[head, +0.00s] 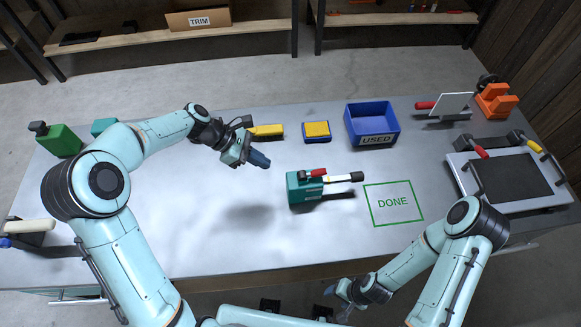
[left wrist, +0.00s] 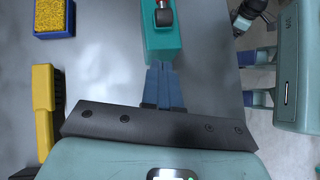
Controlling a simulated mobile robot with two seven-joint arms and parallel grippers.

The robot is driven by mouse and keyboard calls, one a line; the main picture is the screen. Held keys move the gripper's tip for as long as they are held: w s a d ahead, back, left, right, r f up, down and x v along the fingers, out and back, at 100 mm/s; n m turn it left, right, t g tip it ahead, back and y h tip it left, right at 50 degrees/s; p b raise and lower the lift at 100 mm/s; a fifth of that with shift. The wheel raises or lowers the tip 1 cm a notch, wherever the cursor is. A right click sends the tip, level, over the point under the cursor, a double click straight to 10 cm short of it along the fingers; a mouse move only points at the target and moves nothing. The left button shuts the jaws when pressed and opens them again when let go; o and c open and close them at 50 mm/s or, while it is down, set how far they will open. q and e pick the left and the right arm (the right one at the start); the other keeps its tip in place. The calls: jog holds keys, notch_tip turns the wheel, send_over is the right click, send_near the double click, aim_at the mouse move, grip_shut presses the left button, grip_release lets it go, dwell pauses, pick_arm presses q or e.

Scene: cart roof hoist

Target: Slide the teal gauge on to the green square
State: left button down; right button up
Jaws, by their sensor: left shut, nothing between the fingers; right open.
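The teal gauge (head: 303,190) lies on the grey bench, left of the green square (head: 400,187) marked DONE and wholly outside it. It has a red-and-black part on top and a black-and-white handle pointing right. My left gripper (head: 264,162) is shut and empty, up and left of the gauge in the head view. In the left wrist view its shut fingers (left wrist: 165,84) point at the near end of the gauge (left wrist: 161,40); I cannot tell the remaining gap. My right gripper (head: 339,291) is open and empty beyond the bench's front edge; it also shows in the left wrist view (left wrist: 257,78).
The bench (head: 200,240) is bare around the gauge and the square. Behind are a yellow brush (head: 267,130), a yellow-topped blue block (head: 317,131) and a blue USED bin (head: 358,125). A framed dark plate (head: 512,178) with handles lies right of the square.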

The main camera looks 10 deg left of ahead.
aim_at(300, 176)
pick_arm(q)
jog(key=x, duration=0.6)
jog(key=shift+w+d+r, duration=0.1)
jog(key=shift+w+d, duration=0.05)
jog(key=shift+d, duration=0.8)
jog(key=shift+w+d, duration=0.1)
jog(key=shift+d, duration=0.85)
